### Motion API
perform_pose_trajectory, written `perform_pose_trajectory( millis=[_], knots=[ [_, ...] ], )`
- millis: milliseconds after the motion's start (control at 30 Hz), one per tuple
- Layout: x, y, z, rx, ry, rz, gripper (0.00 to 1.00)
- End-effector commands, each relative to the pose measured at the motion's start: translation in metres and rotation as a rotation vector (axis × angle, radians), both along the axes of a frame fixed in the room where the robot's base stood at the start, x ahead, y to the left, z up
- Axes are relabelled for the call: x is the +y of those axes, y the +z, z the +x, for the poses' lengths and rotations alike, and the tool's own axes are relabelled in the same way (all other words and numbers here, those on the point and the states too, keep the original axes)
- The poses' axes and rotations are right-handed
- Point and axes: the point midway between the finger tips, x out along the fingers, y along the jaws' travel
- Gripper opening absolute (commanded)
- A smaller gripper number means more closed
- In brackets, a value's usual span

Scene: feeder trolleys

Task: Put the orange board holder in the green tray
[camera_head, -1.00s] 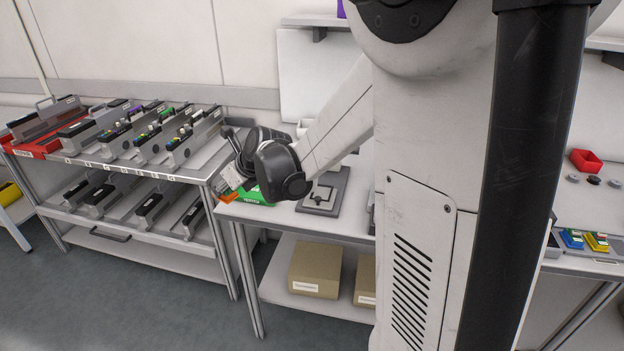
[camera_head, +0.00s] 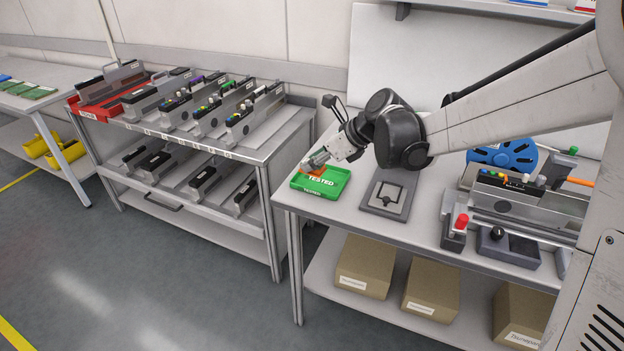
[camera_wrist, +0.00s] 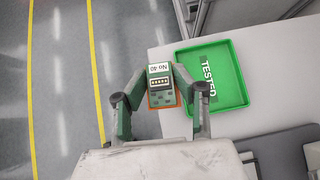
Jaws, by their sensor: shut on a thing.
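The orange board holder (camera_wrist: 162,100) carries a green board with a "No 40" label. My gripper (camera_wrist: 158,80) is shut on it, one finger on each side. In the wrist view the holder is just left of the green tray (camera_wrist: 240,72), close along its edge. The tray, marked "TESTED", looks empty there. In the head view my gripper (camera_head: 316,160) is at the back of the green tray (camera_head: 310,192), with a bit of the orange board holder (camera_head: 328,181) showing. The height of the holder over the table cannot be told.
A grey fixture plate (camera_head: 388,197) lies right of the tray, and a test device (camera_head: 520,215) with a blue reel stands further right. Cardboard boxes (camera_head: 365,264) sit on the lower shelf.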

Motion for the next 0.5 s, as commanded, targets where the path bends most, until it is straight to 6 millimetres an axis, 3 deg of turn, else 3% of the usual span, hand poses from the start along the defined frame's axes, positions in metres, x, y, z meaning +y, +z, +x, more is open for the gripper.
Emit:
perform_pose_trajectory(
  millis=[100, 233, 500],
  knots=[
    [0.021, 0.001, -0.004, -0.003, 0.059, 0.004, 0.0],
    [0.026, -0.003, 0.002, -0.005, 0.078, 0.006, 0.0],
    [0.019, -0.03, 0.045, -0.005, 0.076, 0.006, 0.0]
  ],
)
